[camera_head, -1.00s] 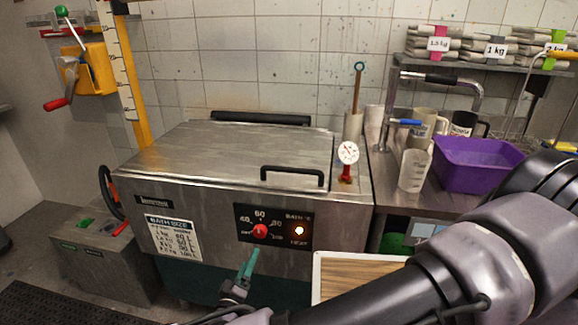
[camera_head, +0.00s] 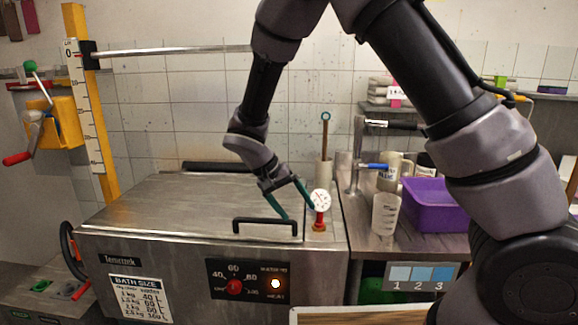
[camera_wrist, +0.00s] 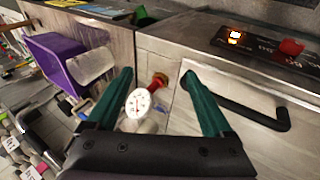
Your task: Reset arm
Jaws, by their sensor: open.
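My gripper (camera_head: 298,202) has green fingers and is open and empty. In the head view it hangs above the right end of the steel vat's closed lid (camera_head: 170,208), close to the black lid handle (camera_head: 265,222) and the white dial gauge (camera_head: 321,201) on its red stem. In the wrist view the two fingers (camera_wrist: 160,85) are spread wide. The gauge (camera_wrist: 138,103) shows between them, and the handle (camera_wrist: 240,105) lies by the right finger. I cannot tell whether a finger touches the handle. My arm arches over the right half of the head view.
The vat front has a red knob (camera_head: 234,287) and a lit lamp (camera_head: 275,284). At right, a counter holds a purple tub (camera_head: 425,205), a clear jug (camera_head: 385,217) and mugs. A yellow crank box (camera_head: 55,135) hangs at left. Open air lies above the lid's left part.

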